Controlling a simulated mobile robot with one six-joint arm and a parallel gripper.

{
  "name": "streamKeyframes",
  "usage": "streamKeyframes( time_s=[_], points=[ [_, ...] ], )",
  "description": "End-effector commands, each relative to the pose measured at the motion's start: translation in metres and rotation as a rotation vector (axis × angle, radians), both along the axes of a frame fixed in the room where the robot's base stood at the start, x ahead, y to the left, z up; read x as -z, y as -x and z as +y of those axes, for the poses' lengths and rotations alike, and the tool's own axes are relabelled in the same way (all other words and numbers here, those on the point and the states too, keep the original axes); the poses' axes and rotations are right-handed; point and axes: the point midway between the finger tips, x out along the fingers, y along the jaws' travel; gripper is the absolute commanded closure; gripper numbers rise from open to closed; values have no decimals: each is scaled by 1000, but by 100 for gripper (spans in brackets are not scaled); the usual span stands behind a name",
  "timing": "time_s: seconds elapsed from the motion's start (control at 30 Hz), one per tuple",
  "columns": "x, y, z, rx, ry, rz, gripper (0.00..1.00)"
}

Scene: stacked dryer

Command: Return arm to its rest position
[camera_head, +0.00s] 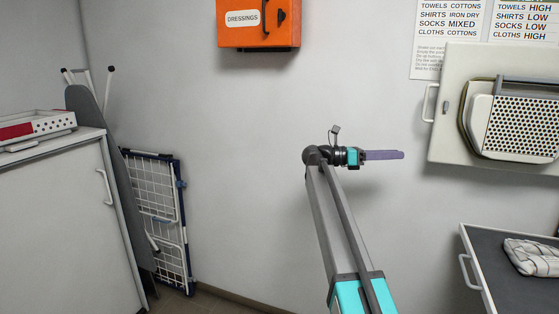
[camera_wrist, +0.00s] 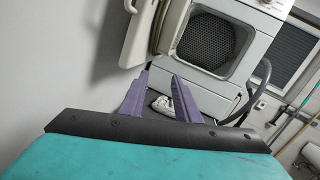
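My arm reaches up from the bottom of the head view, with its wrist bent to the right. My gripper (camera_head: 402,155) has purple fingers and points right, in front of the bare wall and left of the open dryer door (camera_head: 447,108). In the wrist view, the two fingers of my gripper (camera_wrist: 161,75) stand apart with nothing held between them. A pale cloth (camera_wrist: 162,104) shows beyond the gap. The dryer (camera_wrist: 225,50) also shows there, with its door open and its dark drum exposed.
An orange dressings box (camera_head: 258,22) hangs above the arm. A checked cloth (camera_head: 531,256) lies on a dark surface (camera_head: 510,293) at right. A white cabinet (camera_head: 60,230), an ironing board (camera_head: 104,170) and a drying rack (camera_head: 155,190) stand at left. The middle wall is clear.

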Motion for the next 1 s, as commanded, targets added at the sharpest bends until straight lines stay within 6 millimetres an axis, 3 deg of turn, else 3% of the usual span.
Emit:
streamKeyframes(
  time_s=[0.1,0.5,1.0],
  points=[
    [36,0,-4,-2,30,54,71],
    [139,-13,-13,-113,171,255,71],
    [269,-35,0,-394,380,625,71]
  ],
)
